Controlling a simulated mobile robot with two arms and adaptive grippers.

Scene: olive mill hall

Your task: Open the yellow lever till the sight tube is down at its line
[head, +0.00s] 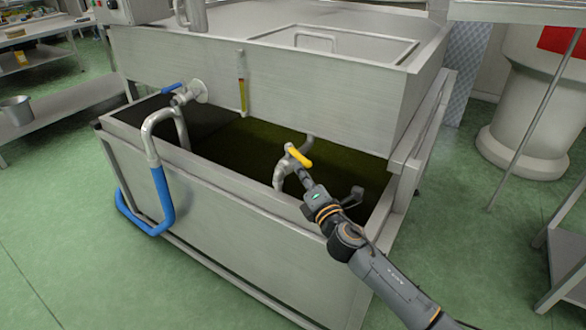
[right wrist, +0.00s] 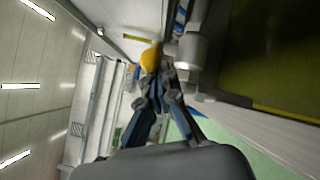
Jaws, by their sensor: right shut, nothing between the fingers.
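The yellow lever (head: 299,157) sits on a grey valve and pipe low under the front of the steel tank, slanting down to the right in the head view. Its rounded yellow end (right wrist: 151,57) shows just beyond my fingertips in the right wrist view. The sight tube (head: 242,84) is upright on the tank front, with yellow-green liquid in its lower part; its line is too small to make out. My right gripper (head: 302,170) is shut and empty, its tips close to or against the lever; contact is unclear. My left gripper is out of view.
A blue-handled valve (head: 172,88) with a pipe and blue hose (head: 161,190) is to the left. The open steel trough (head: 225,185) holds dark greenish liquid below the tank; its front wall lies under my right arm.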

